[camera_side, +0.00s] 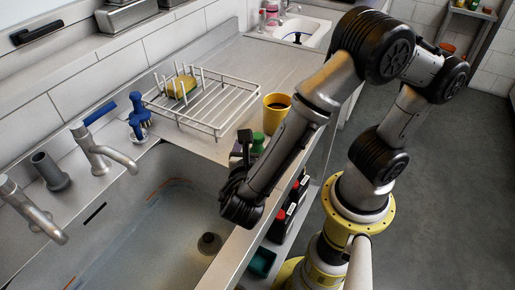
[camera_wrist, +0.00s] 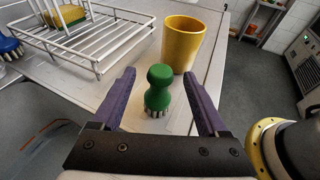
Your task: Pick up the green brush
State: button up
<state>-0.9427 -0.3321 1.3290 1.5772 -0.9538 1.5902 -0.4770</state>
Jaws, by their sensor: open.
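The green brush (camera_wrist: 158,88) stands upright, bristles down, on the metal counter in the wrist view. My gripper (camera_wrist: 161,90) is open, its two purple fingers on either side of the brush in the picture, with visible gaps. I cannot tell how far ahead of the fingertips the brush is. In the side view the green brush (camera_side: 258,142) shows only in part, beside my arm and left of the yellow cup. My gripper (camera_side: 246,140) is largely hidden behind my own wrist there.
A yellow cup (camera_wrist: 183,45) stands just behind the brush. A white wire dish rack (camera_side: 203,105) holds a yellow sponge (camera_side: 181,87). A blue brush (camera_side: 139,118) stands by the taps. The sink basin (camera_side: 160,225) lies left of my gripper, and the counter's edge is close on the right.

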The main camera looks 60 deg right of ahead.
aim_at(259, 133)
jog(key=shift+x, duration=2.65)
grip_shut()
